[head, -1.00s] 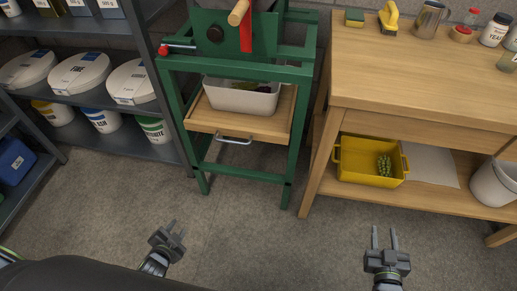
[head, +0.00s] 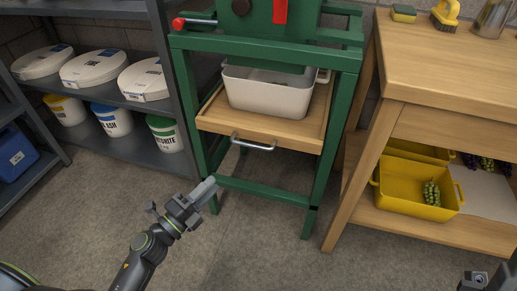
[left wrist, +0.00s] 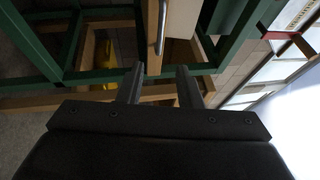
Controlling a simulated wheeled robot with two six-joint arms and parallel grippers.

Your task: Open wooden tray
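A white bin (head: 268,95) stands in the tray. Left is a grey shelf (head: 165,105) with lidded tubs. Right is a wooden table (head: 455,75) with a yellow crate (head: 403,190) holding green grapes on its lower shelf. The floor before the stand is clear.

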